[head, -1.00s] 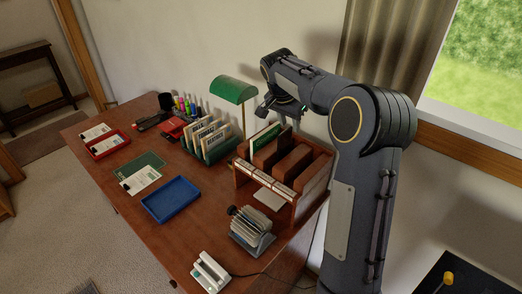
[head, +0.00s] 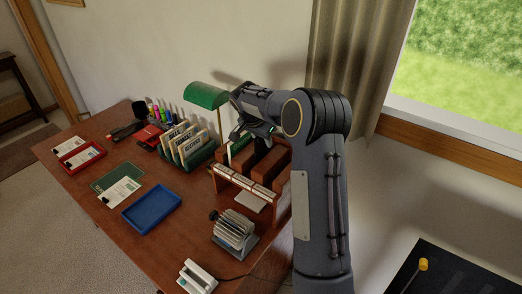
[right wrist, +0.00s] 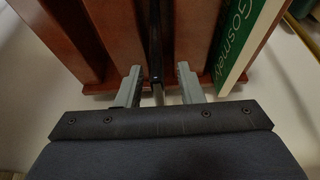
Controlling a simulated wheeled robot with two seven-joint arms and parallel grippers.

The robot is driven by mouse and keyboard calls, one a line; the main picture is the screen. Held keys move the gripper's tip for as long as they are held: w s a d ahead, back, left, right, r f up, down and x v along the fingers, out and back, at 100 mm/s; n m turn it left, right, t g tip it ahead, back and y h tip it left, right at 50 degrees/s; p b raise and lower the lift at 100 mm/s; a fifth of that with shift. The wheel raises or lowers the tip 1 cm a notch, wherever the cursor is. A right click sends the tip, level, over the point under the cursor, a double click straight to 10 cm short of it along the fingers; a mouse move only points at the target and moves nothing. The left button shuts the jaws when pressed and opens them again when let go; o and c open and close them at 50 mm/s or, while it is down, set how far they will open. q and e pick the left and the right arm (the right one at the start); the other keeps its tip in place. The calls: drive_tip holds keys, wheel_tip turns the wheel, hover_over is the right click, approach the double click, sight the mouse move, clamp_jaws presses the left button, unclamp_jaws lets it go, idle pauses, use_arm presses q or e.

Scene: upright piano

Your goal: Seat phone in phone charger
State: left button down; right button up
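A thin black slab, likely the phone (right wrist: 155,42), stands on edge in a slot of a wooden sorter (head: 243,184). A white device with a cable, likely the phone charger (head: 197,277), sits at the desk's front edge, apart from the sorter. My right gripper (head: 254,133) is over the sorter from above. In the right wrist view its two grey fingers (right wrist: 160,88) are open, one on each side of the slab, with gaps showing on both sides. My left gripper is not in view.
A green book (right wrist: 247,40) stands right of the fingers. A green lamp (head: 206,95), a green file rack (head: 190,150), a blue tray (head: 152,208) and a rotary card file (head: 234,232) stand on the desk. Bare desk lies left of the card file.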

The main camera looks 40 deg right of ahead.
clamp_jaws()
drive_tip(key=shift+r, duration=0.1)
